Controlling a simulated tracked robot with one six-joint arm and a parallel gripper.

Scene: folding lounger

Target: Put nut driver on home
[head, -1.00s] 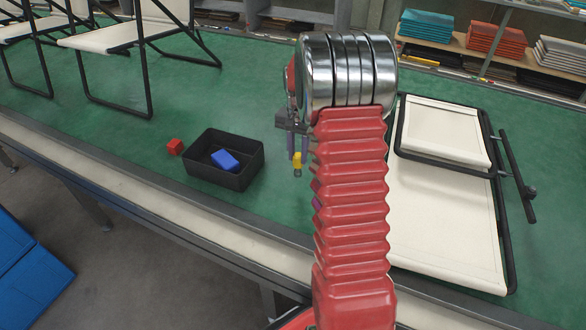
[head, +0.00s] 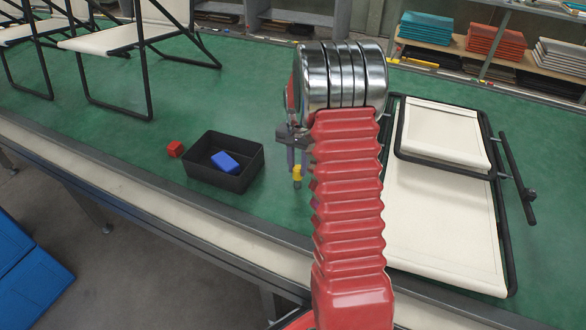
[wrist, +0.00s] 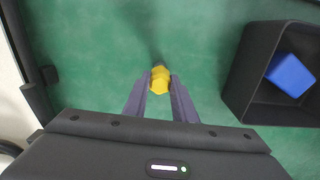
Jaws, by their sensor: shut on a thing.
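My gripper (head: 297,166) hangs over the green bench top, left of my red arm. In the wrist view its two grey fingers (wrist: 160,86) are shut on a yellow piece (wrist: 160,78), which I take to be the nut driver. It also shows as a small yellow tip with a dark end below the fingers in the head view (head: 297,173). Its far end points down toward the bench; I cannot tell whether it touches. I cannot make out which place is the home.
A black open bin (head: 223,182) holding a blue block (head: 225,162) stands left of my gripper. A red cube (head: 175,149) is beside the bin. A cream folding lounger (head: 440,215) with a black frame lies to the right.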

